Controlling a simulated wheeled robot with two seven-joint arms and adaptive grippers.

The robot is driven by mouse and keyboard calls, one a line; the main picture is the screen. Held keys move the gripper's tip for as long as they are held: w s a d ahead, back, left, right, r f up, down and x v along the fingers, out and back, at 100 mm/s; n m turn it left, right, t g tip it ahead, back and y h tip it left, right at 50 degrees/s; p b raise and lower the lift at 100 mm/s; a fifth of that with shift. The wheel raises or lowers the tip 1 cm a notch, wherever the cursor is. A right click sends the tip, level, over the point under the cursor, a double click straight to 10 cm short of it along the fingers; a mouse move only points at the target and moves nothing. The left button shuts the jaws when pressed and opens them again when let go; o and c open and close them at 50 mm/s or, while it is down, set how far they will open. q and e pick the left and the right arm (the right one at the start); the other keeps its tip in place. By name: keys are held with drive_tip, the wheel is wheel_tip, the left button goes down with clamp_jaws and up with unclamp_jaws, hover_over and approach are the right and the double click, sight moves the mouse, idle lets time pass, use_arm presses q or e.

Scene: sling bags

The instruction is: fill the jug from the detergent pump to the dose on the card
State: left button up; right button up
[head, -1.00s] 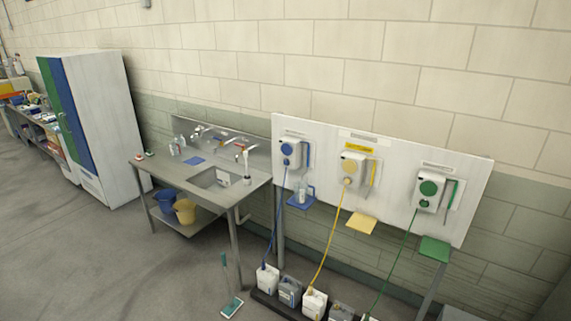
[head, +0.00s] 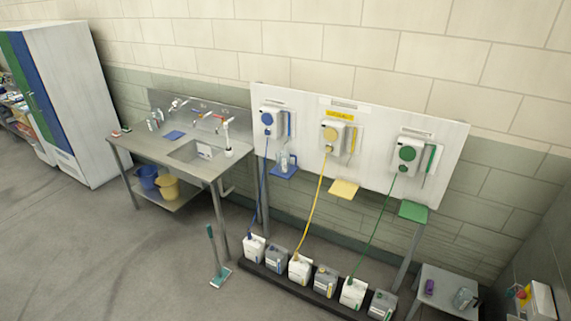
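In the head view three pumps hang on a white wall board (head: 375,118): one blue (head: 267,119), one yellow (head: 331,134) and one green (head: 407,154). Each has a shelf in its own colour below it. A clear jug-like vessel (head: 284,160) stands on the blue shelf (head: 284,172). The yellow shelf (head: 343,189) and the green shelf (head: 412,211) are bare. Another clear vessel (head: 463,298) stands on a small side table at the lower right. Neither gripper is in view.
Several canisters (head: 299,268) stand in a dark floor tray, with hoses running up to the pumps. A steel sink bench (head: 187,150) is at left, with buckets below. The side table (head: 448,281) also holds a purple object. Open floor lies at lower left.

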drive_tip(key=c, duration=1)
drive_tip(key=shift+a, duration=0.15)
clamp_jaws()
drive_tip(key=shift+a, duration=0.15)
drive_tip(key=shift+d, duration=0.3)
